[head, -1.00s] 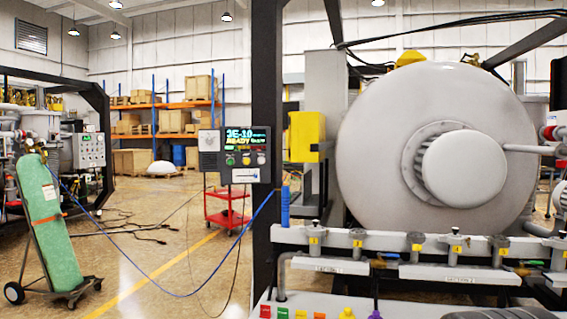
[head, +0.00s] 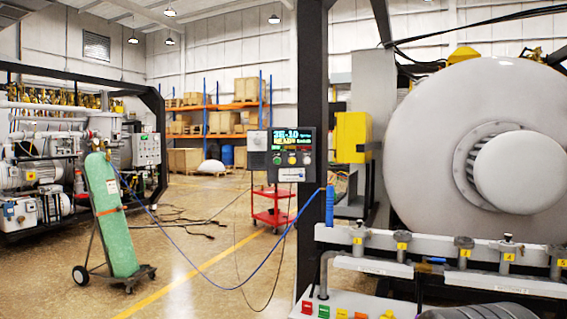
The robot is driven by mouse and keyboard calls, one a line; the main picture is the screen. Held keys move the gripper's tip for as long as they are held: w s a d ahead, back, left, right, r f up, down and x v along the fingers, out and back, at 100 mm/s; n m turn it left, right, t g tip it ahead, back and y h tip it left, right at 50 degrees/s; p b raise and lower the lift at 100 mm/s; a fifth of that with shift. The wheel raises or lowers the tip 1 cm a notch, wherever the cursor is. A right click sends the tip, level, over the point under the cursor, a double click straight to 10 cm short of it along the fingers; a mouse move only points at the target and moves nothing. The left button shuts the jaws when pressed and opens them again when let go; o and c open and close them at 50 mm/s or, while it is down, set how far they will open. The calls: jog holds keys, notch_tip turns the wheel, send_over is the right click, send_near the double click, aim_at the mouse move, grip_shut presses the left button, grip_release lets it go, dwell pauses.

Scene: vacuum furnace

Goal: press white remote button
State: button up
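A dark control box (head: 293,171) with a lit screen (head: 292,141) reading "READY" hangs by the dark upright post, left of the furnace. A short row of small round buttons sits below the screen. A grey unit with a round dial (head: 257,141) adjoins the box on the left. My gripper is not in view. A dark grey shape at the bottom right edge may be part of my arm.
The large grey furnace (head: 433,130) and its valve manifold (head: 420,243) fill the right. A sloped panel with coloured controls (head: 307,307) is below. A green gas cylinder (head: 110,215) stands left; a blue hose (head: 215,287) hangs across.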

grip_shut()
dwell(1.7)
